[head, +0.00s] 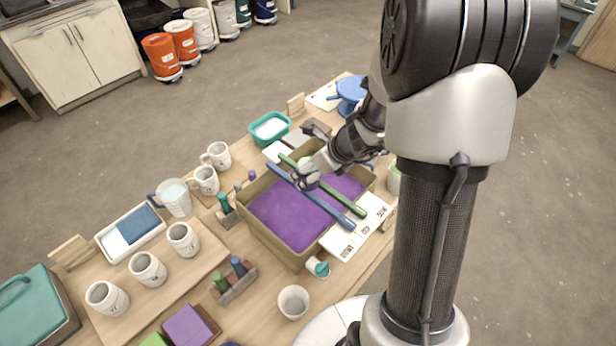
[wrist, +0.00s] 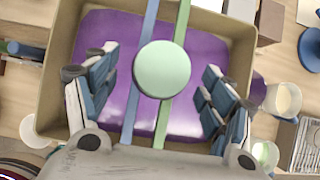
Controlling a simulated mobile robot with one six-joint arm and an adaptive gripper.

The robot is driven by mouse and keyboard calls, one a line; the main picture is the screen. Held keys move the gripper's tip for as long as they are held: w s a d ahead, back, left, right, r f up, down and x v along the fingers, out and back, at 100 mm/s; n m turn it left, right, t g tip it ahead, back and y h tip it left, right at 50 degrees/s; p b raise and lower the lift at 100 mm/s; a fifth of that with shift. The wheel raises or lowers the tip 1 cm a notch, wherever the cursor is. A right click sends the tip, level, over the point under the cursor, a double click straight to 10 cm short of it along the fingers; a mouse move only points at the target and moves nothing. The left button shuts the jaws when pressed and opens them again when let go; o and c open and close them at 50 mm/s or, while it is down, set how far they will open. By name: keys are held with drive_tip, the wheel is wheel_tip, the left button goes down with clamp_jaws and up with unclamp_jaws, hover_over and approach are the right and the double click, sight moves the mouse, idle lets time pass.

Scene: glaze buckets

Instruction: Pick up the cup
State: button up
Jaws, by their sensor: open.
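A pale green round piece (wrist: 162,70), likely the cup, is seen end-on in the wrist view. It appears to rest across a blue bar (wrist: 145,40) and a green bar (wrist: 178,30) over a tub of purple glaze (wrist: 105,35). Its side and height are hidden from above. In the head view my gripper (head: 307,180) is low over the tub, and a bit of pale green shows beside it. In the wrist view my gripper (wrist: 160,85) is open, with one finger on each side of the round piece and gaps between.
White mugs (head: 184,240) stand on a board at the left, near a pitcher (head: 174,198). A white cup (head: 293,302) stands in front of the tub (head: 262,236). A teal basin (head: 270,127) and a blue item (head: 351,90) are behind. Printed cards (head: 350,240) lie right.

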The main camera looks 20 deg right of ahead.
drive_tip(key=x, duration=0.2)
drive_tip(key=shift+w+a+f+b, duration=0.1)
drive_tip(key=shift+w+f+b, duration=0.1)
drive_tip(key=shift+f+b, duration=0.15)
drive_tip(key=shift+r, duration=0.1)
drive_tip(key=shift+c, duration=0.5)
drive_tip(key=c, duration=1.1)
drive_tip(key=shift+r, duration=0.1)
drive_tip(key=shift+c, duration=0.2)
